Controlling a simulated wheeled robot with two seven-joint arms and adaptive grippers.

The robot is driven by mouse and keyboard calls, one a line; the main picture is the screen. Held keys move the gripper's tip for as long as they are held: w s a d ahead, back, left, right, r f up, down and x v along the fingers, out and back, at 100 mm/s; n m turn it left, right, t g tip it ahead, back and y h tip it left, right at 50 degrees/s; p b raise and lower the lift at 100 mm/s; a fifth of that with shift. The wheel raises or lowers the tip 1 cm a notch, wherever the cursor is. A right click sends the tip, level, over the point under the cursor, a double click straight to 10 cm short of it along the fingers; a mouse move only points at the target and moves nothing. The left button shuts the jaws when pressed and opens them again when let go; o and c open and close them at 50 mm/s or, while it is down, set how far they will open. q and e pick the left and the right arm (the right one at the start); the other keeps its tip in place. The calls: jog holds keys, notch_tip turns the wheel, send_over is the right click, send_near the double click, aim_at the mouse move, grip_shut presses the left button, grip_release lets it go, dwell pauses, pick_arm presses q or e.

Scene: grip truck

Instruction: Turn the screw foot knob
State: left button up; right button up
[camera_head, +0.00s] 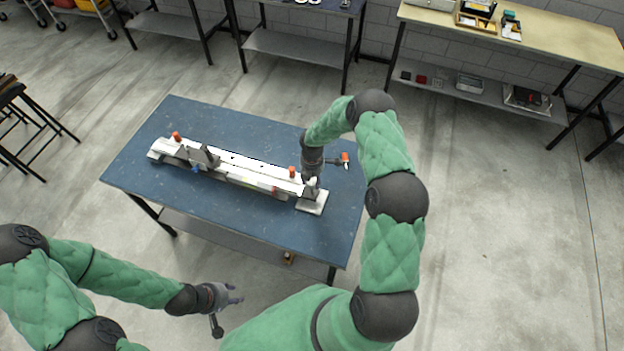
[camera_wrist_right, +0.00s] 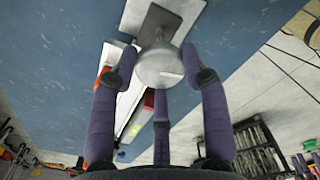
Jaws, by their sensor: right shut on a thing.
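A long white and grey grip truck assembly (camera_head: 236,172) lies across the blue table. Its right end has a pale base plate (camera_head: 313,203), which also shows at the top of the right wrist view (camera_wrist_right: 172,14). My right gripper (camera_head: 310,182) reaches down at that end. In the right wrist view its purple-grey fingers close around a rounded, silvery-grey knob (camera_wrist_right: 160,66), which I take as the screw foot knob. The head view hides most of the knob behind the gripper. My left gripper (camera_head: 232,297) hangs empty in front of the table, its fingers apart.
The blue table (camera_head: 180,118) has free surface behind and in front of the assembly. Orange-red knobs (camera_head: 176,135) stand on the assembly. A wooden-topped bench (camera_head: 545,38) and dark shelves stand along the back wall. A stool (camera_head: 30,125) is at the left.

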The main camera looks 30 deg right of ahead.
aim_at(312, 180)
jog(key=m+b, duration=0.3)
jog(key=shift+f+b, duration=0.2)
jog(key=shift+b, duration=0.15)
jog(key=shift+r+m+b, duration=0.15)
jog(key=shift+m+b, duration=1.55)
jog(key=shift+m, duration=0.5)
jog(key=o, duration=1.1)
jog(key=shift+r, duration=0.1)
notch_tip(312, 180, up, 12)
jog(key=shift+f, duration=0.1)
